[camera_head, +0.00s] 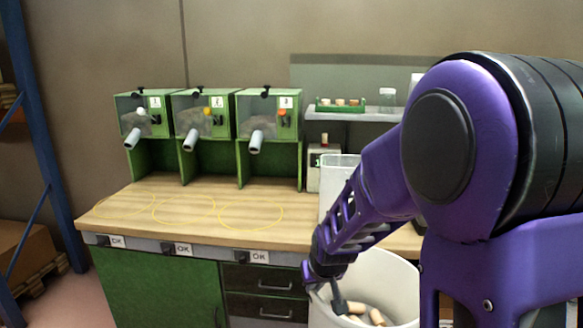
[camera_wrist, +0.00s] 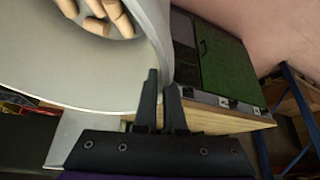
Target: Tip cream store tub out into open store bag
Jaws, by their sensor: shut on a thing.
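The cream tub (camera_head: 395,268) stands low in front of the bench in the head view, partly hidden by my arm. Several tan corks (camera_head: 362,313) lie inside it. In the wrist view the tub's pale wall (camera_wrist: 50,72) fills the upper left, with corks (camera_wrist: 108,15) at the top. My gripper (camera_head: 340,300) reaches down at the tub's left rim. In the wrist view my gripper (camera_wrist: 163,82) has its fingers close together on the tub wall. The tub looks about upright. I cannot make out an open store bag in either view.
A wooden bench (camera_head: 190,205) with yellow rings stands behind the tub. Three green dispensers (camera_head: 205,115) with grey spouts stand at its back. A pale clear-sided container (camera_head: 338,172) is behind my arm. A shelf (camera_head: 352,115) holds a green tray. A blue rack post (camera_head: 45,130) is at left.

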